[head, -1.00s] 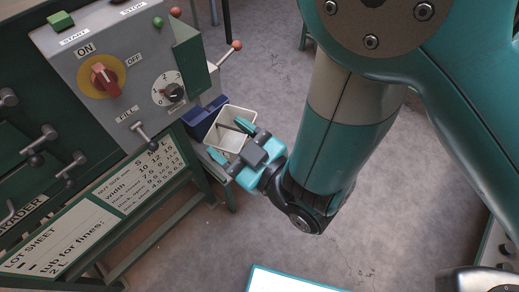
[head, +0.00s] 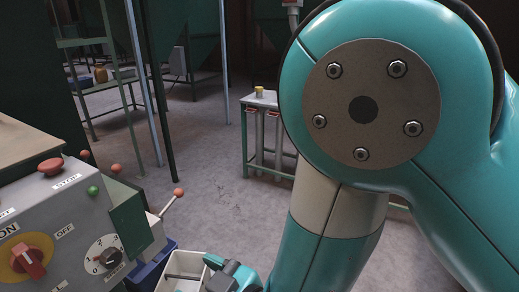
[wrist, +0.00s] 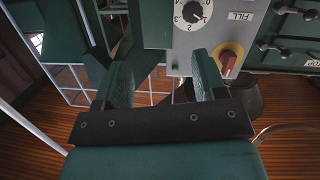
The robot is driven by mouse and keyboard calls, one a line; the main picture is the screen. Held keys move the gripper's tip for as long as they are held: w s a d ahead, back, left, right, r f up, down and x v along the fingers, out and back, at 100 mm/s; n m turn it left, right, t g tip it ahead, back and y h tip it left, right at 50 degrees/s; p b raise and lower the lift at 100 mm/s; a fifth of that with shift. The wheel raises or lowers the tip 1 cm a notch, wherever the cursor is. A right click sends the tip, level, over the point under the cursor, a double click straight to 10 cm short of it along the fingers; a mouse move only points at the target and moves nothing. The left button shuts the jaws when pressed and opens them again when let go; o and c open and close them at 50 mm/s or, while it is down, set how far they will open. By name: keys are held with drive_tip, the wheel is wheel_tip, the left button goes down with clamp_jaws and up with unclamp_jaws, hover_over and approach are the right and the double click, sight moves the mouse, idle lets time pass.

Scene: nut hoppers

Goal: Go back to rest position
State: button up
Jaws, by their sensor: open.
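My gripper (wrist: 163,80) shows in the wrist view with its two fingers spread apart and nothing between them. In the head view only part of my gripper (head: 232,277) shows, cut off by the bottom edge beside my arm. It overlaps the right side of a cream, open-topped tub (head: 183,262) there. I cannot tell whether they touch. The tub stands by the right end of the grey control panel.
The grey control panel (head: 60,215) has a red knob, a dial and push buttons. A lever with a red ball (head: 178,193) sticks out at its right. A green-framed stand with tubes (head: 262,140) is further back. Open concrete floor (head: 205,165) lies between.

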drive_tip(key=w+d+r+m+h, duration=0.3)
drive_tip(key=w+d+r, duration=0.1)
drive_tip(key=w, duration=0.1)
drive_tip(key=s+d+r+m+g+h, duration=0.1)
drive_tip(key=s+d+r+g+h, duration=0.1)
drive_tip(key=d, duration=0.5)
drive_tip(key=s+d+r+m+g+h, duration=0.2)
drive_tip(key=d+r+g, duration=0.1)
drive_tip(key=d+r, duration=0.2)
drive_tip(key=d, duration=0.2)
drive_tip(key=shift+s+d+h, duration=0.3)
drive_tip(key=shift+s+d, duration=0.05)
drive_tip(key=s+d+r+g, duration=0.1)
drive_tip(key=s+d, duration=0.1)
drive_tip(key=s+d+r+g+h, duration=0.1)
drive_tip(key=s+d, duration=0.1)
drive_tip(key=s+d+r+g+h, duration=0.1)
drive_tip(key=s+d, duration=0.2)
drive_tip(key=shift+s+r+m, duration=0.1)
drive_tip(key=shift+m, duration=0.3)
drive_tip(key=shift+c, duration=0.2)
